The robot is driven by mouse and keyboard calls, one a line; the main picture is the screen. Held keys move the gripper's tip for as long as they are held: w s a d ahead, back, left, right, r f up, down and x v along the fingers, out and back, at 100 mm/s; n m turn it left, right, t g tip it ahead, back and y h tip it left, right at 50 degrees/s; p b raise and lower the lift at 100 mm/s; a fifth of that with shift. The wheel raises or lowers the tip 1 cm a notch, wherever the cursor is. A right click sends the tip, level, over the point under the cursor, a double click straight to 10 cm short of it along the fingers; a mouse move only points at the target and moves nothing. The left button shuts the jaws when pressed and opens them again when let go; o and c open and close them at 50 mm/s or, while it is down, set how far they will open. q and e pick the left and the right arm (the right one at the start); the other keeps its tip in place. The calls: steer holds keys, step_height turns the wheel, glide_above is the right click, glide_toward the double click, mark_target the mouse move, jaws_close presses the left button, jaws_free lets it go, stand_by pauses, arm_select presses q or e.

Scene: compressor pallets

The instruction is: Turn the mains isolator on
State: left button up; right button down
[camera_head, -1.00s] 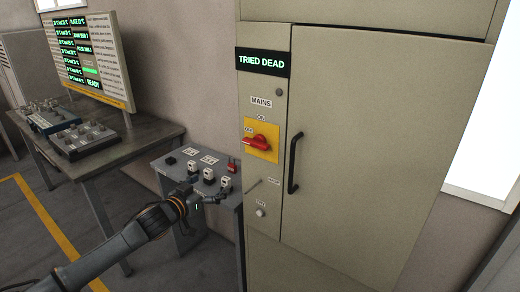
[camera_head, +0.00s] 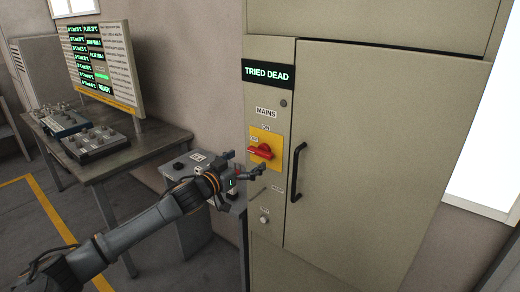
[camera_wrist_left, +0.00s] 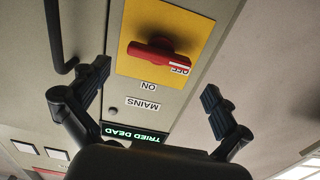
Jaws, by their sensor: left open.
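The mains isolator is a red rotary handle (camera_head: 261,152) on a yellow plate (camera_head: 267,137) on the cabinet's left panel. In the head view the handle lies roughly level, its left end near the OFF label. The wrist view shows the red handle (camera_wrist_left: 151,55) upside down, with a white OFF marking at its end and the ON label (camera_wrist_left: 149,86) apart from it. My left gripper (camera_head: 243,164) is open and empty, just left of the plate. In the wrist view its two fingers (camera_wrist_left: 155,85) are spread wide, with the handle beyond them. My right gripper is not in view.
A black door handle (camera_head: 298,172) stands right of the isolator. A display reading TRIED DEAD (camera_head: 269,73) is above it. A small grey bench (camera_head: 174,171) is behind my left arm. A table (camera_head: 105,160) with control boxes and a status board (camera_head: 105,65) stand left.

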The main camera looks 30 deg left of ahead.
mark_target(258, 153)
arm_select(q)
steer(key=w, duration=0.2)
steer(key=w+p, duration=0.1)
steer(key=w, duration=0.1)
steer(key=w+p, duration=0.1)
steer(key=w, duration=0.1)
steer(key=shift+w+d, duration=0.25)
steer(key=c, duration=1)
steer(key=shift+o, duration=0.2)
